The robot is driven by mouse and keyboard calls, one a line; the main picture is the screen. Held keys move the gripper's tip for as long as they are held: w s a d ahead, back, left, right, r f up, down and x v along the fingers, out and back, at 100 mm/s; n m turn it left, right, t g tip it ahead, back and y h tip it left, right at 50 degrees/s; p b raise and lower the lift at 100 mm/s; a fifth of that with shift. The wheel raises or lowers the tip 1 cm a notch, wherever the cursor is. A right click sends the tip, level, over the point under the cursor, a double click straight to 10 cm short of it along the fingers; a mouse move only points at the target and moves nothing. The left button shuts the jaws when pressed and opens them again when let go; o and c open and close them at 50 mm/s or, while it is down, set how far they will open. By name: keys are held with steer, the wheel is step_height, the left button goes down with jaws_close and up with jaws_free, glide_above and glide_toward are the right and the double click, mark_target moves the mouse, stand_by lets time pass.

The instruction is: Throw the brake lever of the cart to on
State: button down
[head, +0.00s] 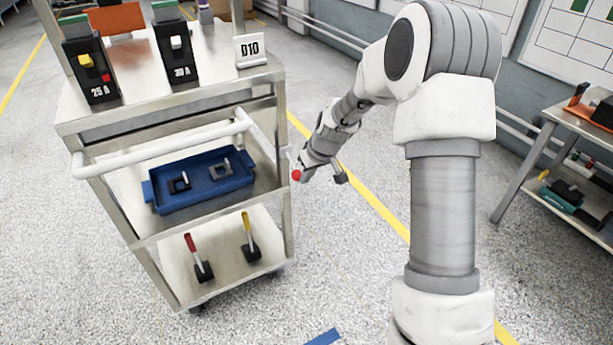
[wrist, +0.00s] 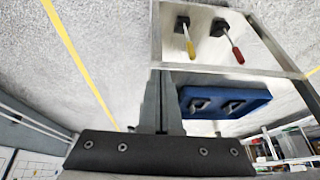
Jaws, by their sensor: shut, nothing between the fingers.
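The cart (head: 185,235) stands left of my arm in the head view. A small red knob (head: 296,175) shows by its right-hand post, right beside my wrist; it looks like the brake lever's end, but its shaft and position cannot be made out. My gripper is shut and empty in the wrist view (wrist: 165,78). Its fingers overlap the cart frame there; contact cannot be told. In the head view the fingertips are not clear. A red-handled lever (head: 195,258) and a yellow-handled lever (head: 248,237) stand on the cart's bottom shelf.
A blue tray (head: 205,185) with two dark parts sits on the middle shelf. Breakers (head: 90,62) and a D10 sign (head: 250,50) stand on top. A white handle bar (head: 165,148) runs along the near side. A bench (head: 560,120) stands at right. Floor between is clear.

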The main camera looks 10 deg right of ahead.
stand_by(0.3)
steer(key=shift+r+p, duration=0.5)
steer(key=shift+r, duration=0.35)
steer(key=shift+r, duration=0.1)
